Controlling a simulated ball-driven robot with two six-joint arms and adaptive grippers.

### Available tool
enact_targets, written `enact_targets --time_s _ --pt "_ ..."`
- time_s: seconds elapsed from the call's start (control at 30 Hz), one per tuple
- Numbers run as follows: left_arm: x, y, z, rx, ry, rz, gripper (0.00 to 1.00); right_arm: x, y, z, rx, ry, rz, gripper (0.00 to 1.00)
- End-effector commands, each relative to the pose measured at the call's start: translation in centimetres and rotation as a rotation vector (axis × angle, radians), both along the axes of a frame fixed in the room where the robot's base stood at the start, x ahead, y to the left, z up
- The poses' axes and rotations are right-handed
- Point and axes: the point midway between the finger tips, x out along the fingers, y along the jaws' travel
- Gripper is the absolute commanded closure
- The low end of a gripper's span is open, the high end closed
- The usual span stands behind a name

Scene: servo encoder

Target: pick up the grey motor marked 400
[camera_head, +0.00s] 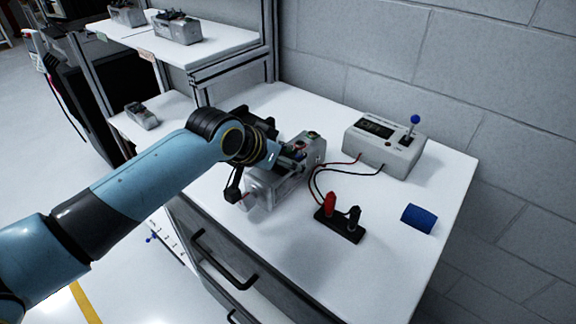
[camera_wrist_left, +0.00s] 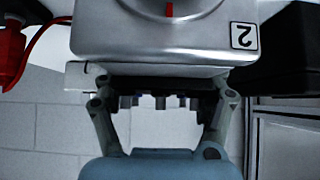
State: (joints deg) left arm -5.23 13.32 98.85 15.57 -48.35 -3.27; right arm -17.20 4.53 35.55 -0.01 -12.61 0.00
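A grey metal motor (camera_head: 277,188) stands on the white worktop in the head view, partly covered by my left arm. No 400 marking is readable on it. In the left wrist view a grey metal housing (camera_wrist_left: 150,35) fills the top, with a red mark on a round face and a label reading 2 upside down. My left gripper (camera_wrist_left: 163,100) is right at this housing, its two fingers spread apart. The fingertips are hidden by the housing, so I cannot tell whether they grip it. In the head view the gripper is mostly hidden at the motor. My right gripper is out of view.
A grey meter box (camera_head: 385,147) with a blue-knobbed lever stands behind, wired to a black base with red and black plugs (camera_head: 340,222). Similar grey units sit on the upper shelf (camera_head: 177,28) and lower shelf (camera_head: 142,115). The front-right worktop is clear.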

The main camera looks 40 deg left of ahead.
Motion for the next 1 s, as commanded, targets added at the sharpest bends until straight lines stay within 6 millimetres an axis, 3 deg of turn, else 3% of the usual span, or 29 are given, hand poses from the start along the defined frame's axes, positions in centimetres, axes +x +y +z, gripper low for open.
enact_targets --time_s 0.07,0.43,0.77,1.0 --pt "0.0 0.0 0.0 0.0 0.0 0.0 0.4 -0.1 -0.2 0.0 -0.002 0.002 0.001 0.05" --pt "0.0 0.0 0.0 -0.001 0.0 0.0 0.88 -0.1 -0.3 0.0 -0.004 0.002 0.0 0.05" --pt "0.2 0.0 0.5 -0.001 -0.008 -0.001 0.9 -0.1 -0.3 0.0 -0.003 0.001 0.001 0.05" --pt "0.3 0.0 2.1 0.001 -0.011 -0.001 0.9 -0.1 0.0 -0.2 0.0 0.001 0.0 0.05"
